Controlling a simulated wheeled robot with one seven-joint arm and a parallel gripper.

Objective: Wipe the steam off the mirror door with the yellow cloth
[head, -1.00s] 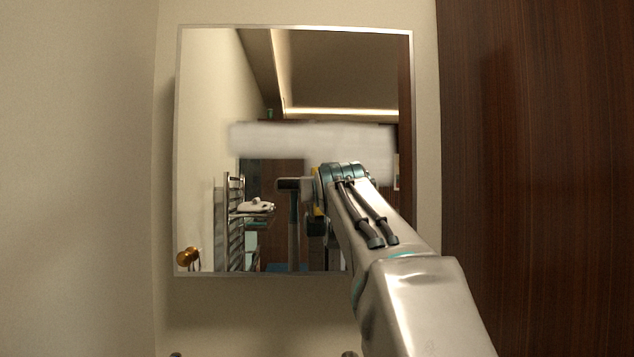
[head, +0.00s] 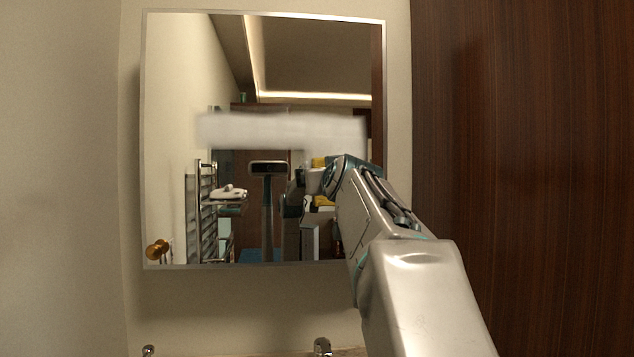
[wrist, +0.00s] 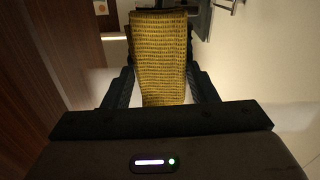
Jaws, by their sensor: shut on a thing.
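The mirror door (head: 170,100) hangs on the wall in the head view. A whitish band of steam (head: 265,130) lies across its middle; the glass above and below it looks clear. In the wrist view the yellow cloth (wrist: 160,55) is held between the dark fingers of my gripper (wrist: 160,88), which is shut on it. In the head view my arm hides the gripper, at the mirror's right side. Yellow patches there appear to be the cloth's reflection. I cannot tell if the cloth touches the glass.
A brass knob (head: 157,250) shows at the mirror's lower left. A dark wood panel (head: 520,150) stands close on the right. Metal fittings, one a tap-like piece (head: 322,346), show below the mirror. The bare wall on the left is clear.

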